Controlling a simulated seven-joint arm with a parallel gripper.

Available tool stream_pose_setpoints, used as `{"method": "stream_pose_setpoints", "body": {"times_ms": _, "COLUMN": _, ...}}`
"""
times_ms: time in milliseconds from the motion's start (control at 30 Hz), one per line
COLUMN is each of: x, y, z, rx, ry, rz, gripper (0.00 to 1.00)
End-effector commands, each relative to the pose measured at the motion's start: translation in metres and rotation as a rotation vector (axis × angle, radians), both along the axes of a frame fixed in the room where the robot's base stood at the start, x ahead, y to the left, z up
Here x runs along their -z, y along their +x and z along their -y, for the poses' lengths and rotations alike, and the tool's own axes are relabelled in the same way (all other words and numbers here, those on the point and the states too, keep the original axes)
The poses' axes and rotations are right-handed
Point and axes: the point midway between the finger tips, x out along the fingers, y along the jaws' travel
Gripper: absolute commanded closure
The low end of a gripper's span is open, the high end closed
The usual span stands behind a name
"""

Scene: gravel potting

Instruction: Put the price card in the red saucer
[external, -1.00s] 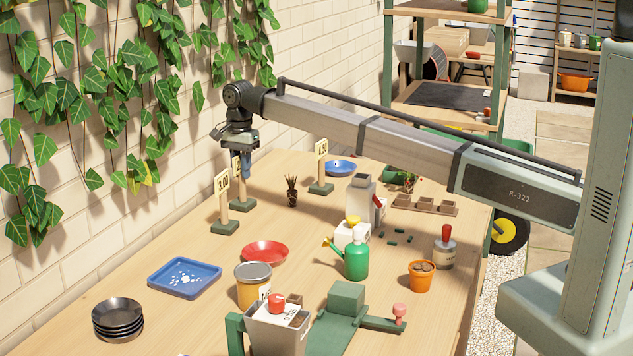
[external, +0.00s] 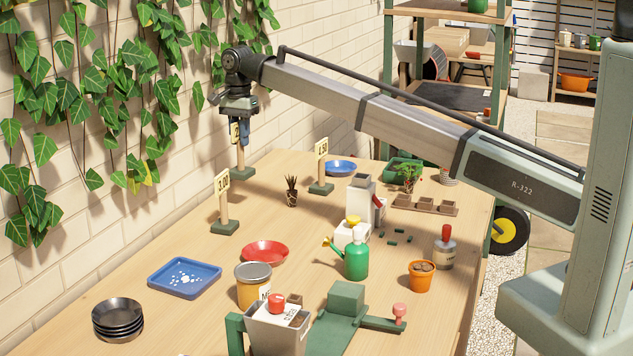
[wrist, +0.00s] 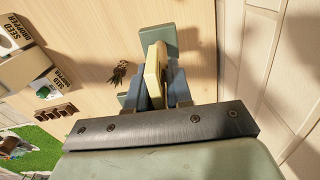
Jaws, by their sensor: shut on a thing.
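My gripper (external: 240,138) is shut on a price card (external: 235,132), a cream tag on a wooden post with a dark green base. The card hangs upright above the table's far left edge, its base clear of the wood. In the wrist view the card (wrist: 152,72) sits between the fingers of my gripper (wrist: 165,88), with the green base beyond. Its printed face is mostly hidden. The red saucer (external: 265,251) lies empty on the table, nearer the camera and below my gripper.
Two similar cards stand on the table, one left (external: 222,205) and one behind right (external: 321,168). The ivy-covered wall is close on the left.

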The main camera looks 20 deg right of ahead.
Motion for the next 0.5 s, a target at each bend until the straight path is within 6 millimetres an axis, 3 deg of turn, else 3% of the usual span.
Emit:
{"method": "stream_pose_setpoints", "body": {"times_ms": 433, "x": -0.079, "y": 0.001, "z": -0.001, "rx": 0.000, "ry": 0.001, "rz": 0.001, "gripper": 1.00}}
{"method": "stream_pose_setpoints", "body": {"times_ms": 500, "x": -0.077, "y": -0.016, "z": -0.003, "rx": -0.006, "ry": -0.001, "rz": -0.001, "gripper": 1.00}}
